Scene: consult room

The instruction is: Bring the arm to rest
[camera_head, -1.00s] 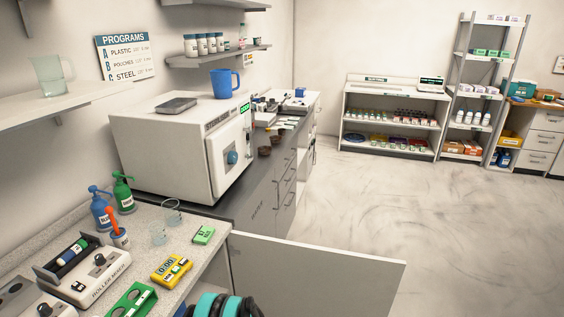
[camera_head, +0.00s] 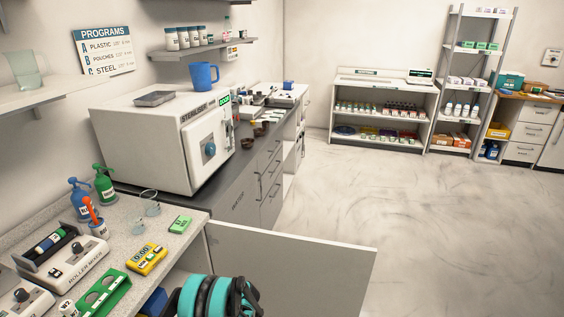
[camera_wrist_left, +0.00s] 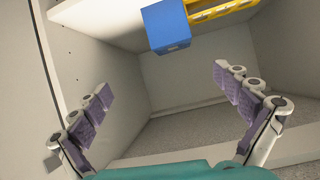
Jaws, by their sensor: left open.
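My left gripper (camera_wrist_left: 163,82) is open in the left wrist view, with its two purple-padded fingers spread wide. Nothing is between the fingers. It faces into a pale cabinet interior (camera_wrist_left: 185,95). A blue block (camera_wrist_left: 166,28) and a yellow rack (camera_wrist_left: 215,10) show at the top of that view, beyond the fingers. In the head view my teal and black arm (camera_head: 215,297) is at the bottom, beside the open cabinet under the counter; its fingers are hidden there. My right gripper is in neither view.
The open white cabinet door (camera_head: 290,265) stands right of my arm. The counter (camera_head: 165,213) above holds a yellow timer (camera_head: 146,259), a green rack (camera_head: 103,294), a roller mixer (camera_head: 72,268) and bottles. A steriliser (camera_head: 165,140) stands behind. The floor (camera_head: 430,210) at right is clear.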

